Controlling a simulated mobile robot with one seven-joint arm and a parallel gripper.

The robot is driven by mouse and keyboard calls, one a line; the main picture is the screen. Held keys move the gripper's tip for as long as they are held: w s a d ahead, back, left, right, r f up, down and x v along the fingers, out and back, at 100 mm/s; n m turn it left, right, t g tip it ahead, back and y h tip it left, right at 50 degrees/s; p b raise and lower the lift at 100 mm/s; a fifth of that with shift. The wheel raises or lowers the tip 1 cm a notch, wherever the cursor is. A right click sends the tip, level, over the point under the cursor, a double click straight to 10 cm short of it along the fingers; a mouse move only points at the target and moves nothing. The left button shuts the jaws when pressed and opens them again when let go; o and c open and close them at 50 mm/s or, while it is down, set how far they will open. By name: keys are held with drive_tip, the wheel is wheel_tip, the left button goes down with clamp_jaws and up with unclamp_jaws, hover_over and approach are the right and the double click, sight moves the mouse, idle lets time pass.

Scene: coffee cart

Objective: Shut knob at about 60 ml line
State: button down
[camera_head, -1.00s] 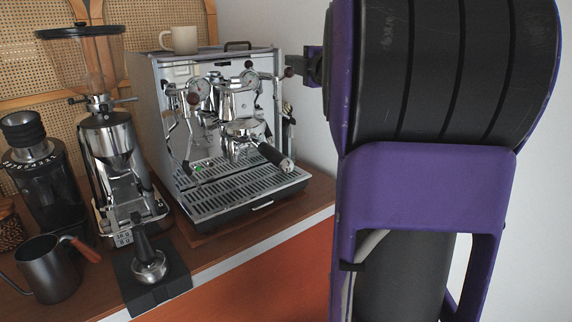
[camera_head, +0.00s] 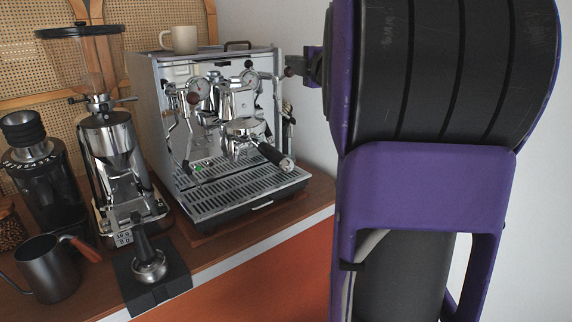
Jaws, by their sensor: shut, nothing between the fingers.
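The chrome espresso machine (camera_head: 222,140) stands at the back right of the counter. A small dark reddish knob (camera_head: 289,72) is at the upper right of its front. My gripper (camera_head: 296,66) is small and dark in this view, beside this knob at the machine's right edge. Its fingers are shut with nothing between them; whether they touch the knob I cannot tell. Another dark round knob (camera_head: 193,98) is at the left of the front. The portafilter (camera_head: 272,153) is in the group head, its black handle pointing right and forward. I can make out no 60 ml line.
My purple arm fills the right side. A cream mug (camera_head: 184,40) stands on the machine. The drip tray (camera_head: 245,187) looks bare.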

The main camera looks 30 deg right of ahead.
wheel_tip(320, 180, down, 3)
drive_tip(key=shift+r+b, duration=0.15)
drive_tip(key=shift+b, duration=0.4)
drive_tip(key=shift+w+r, duration=0.1)
drive_tip(key=shift+r, duration=0.1)
drive_tip(key=shift+s+r, duration=0.1)
drive_tip(key=shift+s, duration=0.15)
drive_tip(key=s, duration=0.8)
drive_tip(key=shift+a+r+p, duration=0.25)
drive_tip(key=shift+r+p, duration=0.05)
drive_tip(key=shift+p, duration=0.05)
drive_tip(key=shift+s, duration=0.1)
